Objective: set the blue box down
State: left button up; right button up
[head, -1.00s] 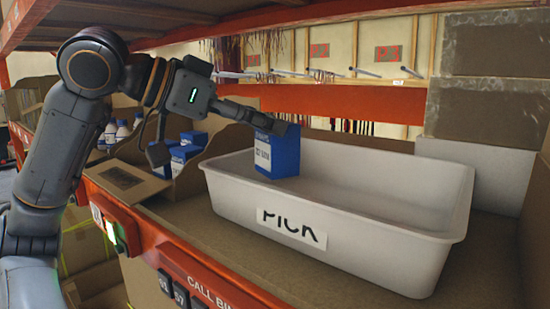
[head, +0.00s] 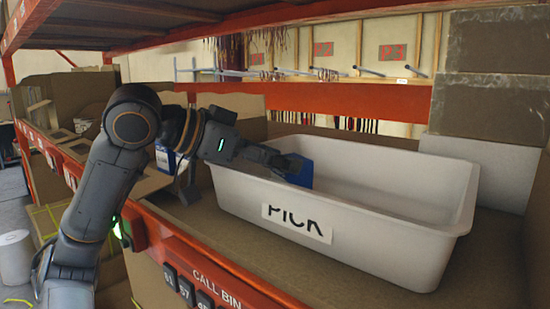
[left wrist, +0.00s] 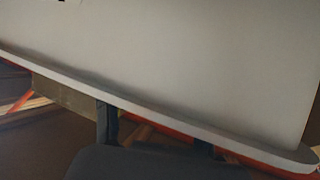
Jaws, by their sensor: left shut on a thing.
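The blue box (head: 303,173) is inside the white PICK tote (head: 345,228), near its left end, with its lower part hidden behind the tote's front wall. My left gripper (head: 292,166) reaches over the tote's left rim and is shut on the box, covering much of it. I cannot tell whether the box touches the tote floor. In the left wrist view, the pale tote wall (left wrist: 180,60) and its rim fill most of the picture, and the box cannot be made out. My right gripper is not in view.
Another blue-and-white box (head: 166,158) stands in a cardboard bin left of the tote, partly behind my arm. An orange shelf beam (head: 345,101) crosses behind the tote, and an overhead shelf limits height. The tote's middle and right look empty.

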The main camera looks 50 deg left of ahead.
pick_arm(q)
jog(key=o, duration=1.3)
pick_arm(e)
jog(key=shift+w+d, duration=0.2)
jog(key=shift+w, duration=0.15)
pick_arm(q)
jog(key=shift+r+p, duration=0.2)
jog(key=shift+p, duration=0.1)
jog(key=shift+s+a+b, duration=0.15)
jog(key=shift+s+b, duration=0.15)
jog(key=b+v, duration=0.2)
jog(key=v, duration=0.9)
jog(key=shift+s+r+b, duration=0.1)
jog(key=shift+s+b, duration=0.05)
jog(key=shift+b, duration=0.15)
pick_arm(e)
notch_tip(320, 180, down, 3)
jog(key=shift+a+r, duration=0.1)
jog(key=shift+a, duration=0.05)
